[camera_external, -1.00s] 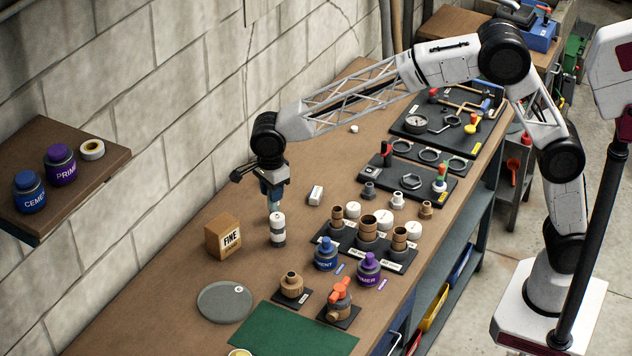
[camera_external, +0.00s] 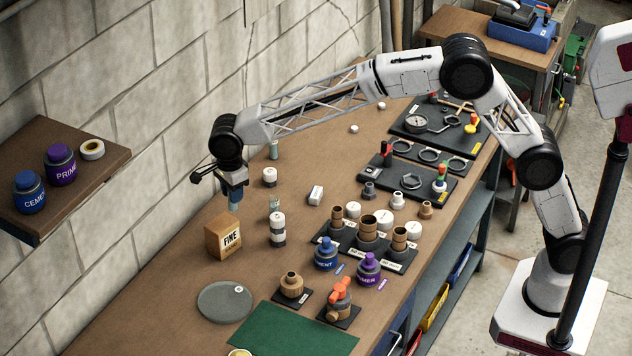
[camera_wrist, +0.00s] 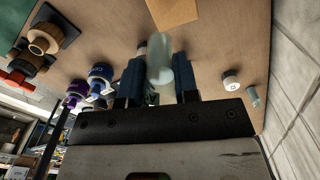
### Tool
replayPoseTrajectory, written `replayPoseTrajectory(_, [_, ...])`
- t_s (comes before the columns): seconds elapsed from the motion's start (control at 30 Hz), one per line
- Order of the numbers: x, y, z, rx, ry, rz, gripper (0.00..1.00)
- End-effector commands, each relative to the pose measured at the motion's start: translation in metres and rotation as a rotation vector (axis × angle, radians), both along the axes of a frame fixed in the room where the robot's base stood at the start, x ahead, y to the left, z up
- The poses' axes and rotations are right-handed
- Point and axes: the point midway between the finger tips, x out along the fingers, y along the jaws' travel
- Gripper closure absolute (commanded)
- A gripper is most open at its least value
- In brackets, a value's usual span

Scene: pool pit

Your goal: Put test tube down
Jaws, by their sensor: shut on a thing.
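My gripper (camera_external: 235,202) hangs beside the FINE box, with its blue fingers pointing down. In the wrist view my gripper (camera_wrist: 156,62) is shut on a pale, translucent test tube (camera_wrist: 160,58), which lies between the two fingers. In the external view the held tube is hidden or too small to tell from the fingers. Another pale green tube (camera_external: 274,150) stands near the wall and also shows in the wrist view (camera_wrist: 254,96). A further pale green tube (camera_external: 274,203) shows at the white and dark stacked cylinder; whether it is on or behind it I cannot tell.
The brown FINE box (camera_external: 223,237) is close below my gripper. The white and dark cylinder (camera_external: 278,232) stands to its right. A small white cap (camera_external: 270,177) is farther back. A grey disc (camera_external: 225,302) and a green mat (camera_external: 295,330) lie nearer. The wall is close on the left.

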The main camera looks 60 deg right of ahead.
Motion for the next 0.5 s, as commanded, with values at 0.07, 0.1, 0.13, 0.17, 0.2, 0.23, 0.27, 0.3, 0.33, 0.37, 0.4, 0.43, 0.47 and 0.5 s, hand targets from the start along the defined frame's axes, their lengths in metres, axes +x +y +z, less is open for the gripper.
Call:
replayPoseTrajectory(0.07, [0.009, 0.004, -0.001, 0.000, 0.000, 0.000, 0.94])
replayPoseTrajectory(0.1, [0.013, 0.006, -0.002, 0.000, 0.000, 0.000, 0.94])
replayPoseTrajectory(0.13, [0.016, 0.007, -0.003, 0.000, 0.000, 0.000, 0.94])
replayPoseTrajectory(0.17, [0.019, 0.009, -0.003, 0.000, 0.000, 0.000, 0.94])
replayPoseTrajectory(0.2, [0.022, 0.010, -0.003, 0.001, -0.001, 0.000, 0.94])
replayPoseTrajectory(0.23, [0.025, 0.012, -0.003, 0.001, -0.001, 0.000, 0.94])
replayPoseTrajectory(0.27, [0.027, 0.013, -0.003, 0.000, 0.000, 0.000, 0.94])
replayPoseTrajectory(0.3, [0.030, 0.014, -0.004, 0.000, 0.000, 0.000, 0.94])
replayPoseTrajectory(0.33, [0.032, 0.015, -0.004, 0.000, 0.000, 0.000, 0.94])
replayPoseTrajectory(0.37, [0.034, 0.016, -0.004, 0.000, 0.000, 0.000, 0.94])
replayPoseTrajectory(0.4, [0.035, 0.016, -0.003, 0.000, 0.000, 0.000, 0.94])
replayPoseTrajectory(0.43, [0.037, 0.017, -0.003, 0.000, 0.000, 0.000, 0.94])
replayPoseTrajectory(0.47, [0.037, 0.017, -0.004, 0.000, 0.000, 0.000, 0.94])
replayPoseTrajectory(0.5, [0.038, 0.018, -0.004, 0.000, 0.000, 0.000, 0.94])
